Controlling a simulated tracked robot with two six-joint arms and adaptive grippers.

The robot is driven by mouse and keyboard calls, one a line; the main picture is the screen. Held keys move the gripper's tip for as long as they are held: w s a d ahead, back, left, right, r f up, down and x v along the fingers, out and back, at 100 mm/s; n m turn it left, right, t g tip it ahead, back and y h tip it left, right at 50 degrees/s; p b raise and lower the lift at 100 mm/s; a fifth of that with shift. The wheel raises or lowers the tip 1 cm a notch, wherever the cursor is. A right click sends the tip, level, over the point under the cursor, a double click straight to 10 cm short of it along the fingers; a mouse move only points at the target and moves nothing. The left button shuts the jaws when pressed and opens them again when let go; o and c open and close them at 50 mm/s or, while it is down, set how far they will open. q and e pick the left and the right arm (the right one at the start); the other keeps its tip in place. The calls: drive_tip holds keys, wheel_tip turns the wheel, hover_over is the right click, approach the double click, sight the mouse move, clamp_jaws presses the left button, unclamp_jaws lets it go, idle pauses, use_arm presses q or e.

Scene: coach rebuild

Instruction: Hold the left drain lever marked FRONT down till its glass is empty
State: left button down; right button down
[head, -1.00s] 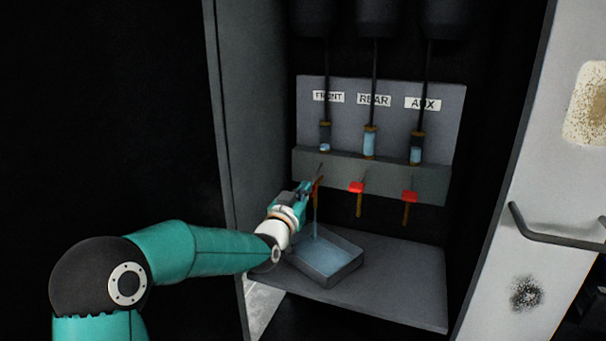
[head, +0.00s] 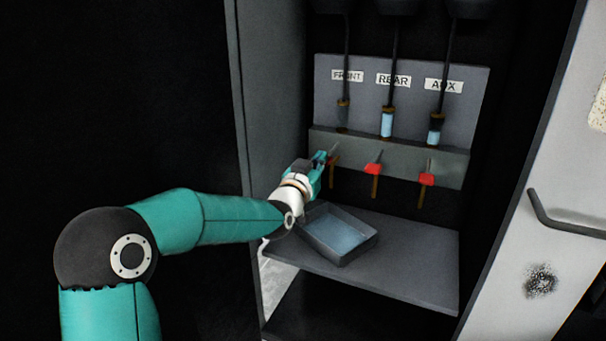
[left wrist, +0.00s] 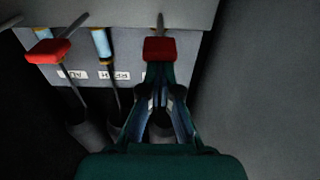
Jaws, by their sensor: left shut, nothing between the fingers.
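The FRONT glass (head: 342,116), under the leftmost label (head: 347,76), looks dark, with no blue liquid visible. My left gripper (head: 324,164) is shut at the FRONT lever (head: 334,149) and mostly hides it in the head view. In the left wrist view, the lever's red grip (left wrist: 161,50) is right at the tips of my shut fingers (left wrist: 160,72), not between them. I cannot tell if they touch or how far down the lever is. No stream falls from the FRONT spout (head: 331,180). My right gripper is not in view.
The REAR glass (head: 387,124) and AUX glass (head: 435,130) hold blue liquid. Their red levers (head: 373,169) (head: 427,179) stand to the right. A grey tray (head: 364,251) with bluish liquid sits on the shelf (head: 420,262). A cabinet wall (head: 268,100) is close on the left.

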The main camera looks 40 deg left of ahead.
use_arm(q)
drive_tip(key=r+b+v, duration=0.1)
drive_tip(key=v, duration=0.9)
drive_tip(key=shift+b, duration=0.4)
drive_tip(key=shift+s+d+f, duration=0.1)
drive_tip(key=shift+f, duration=0.05)
drive_tip(key=s+d+f+g+h, duration=0.1)
drive_tip(key=d+f+g+h, duration=0.45)
drive_tip(key=f, duration=1.15)
drive_tip(key=s+d+f+g, duration=0.1)
drive_tip(key=d+f+g, duration=0.2)
drive_tip(key=d+f, duration=0.9)
drive_tip(key=s+d+f+g+h, duration=0.1)
drive_tip(key=s+d+f+g, duration=0.35)
drive_tip(key=s+f, duration=0.7)
drive_tip(key=s+d+f+g+h, duration=0.2)
drive_tip(key=s+d+f+g, duration=0.25)
drive_tip(key=s+f, duration=0.7)
wheel_tip(320, 180, up, 18)
drive_tip(key=p, duration=1.8)
drive_tip(key=shift+w+a, duration=0.2)
drive_tip(key=shift+w, duration=0.05)
drive_tip(key=shift+m+g, duration=0.25)
drive_tip(key=shift+m, duration=0.05)
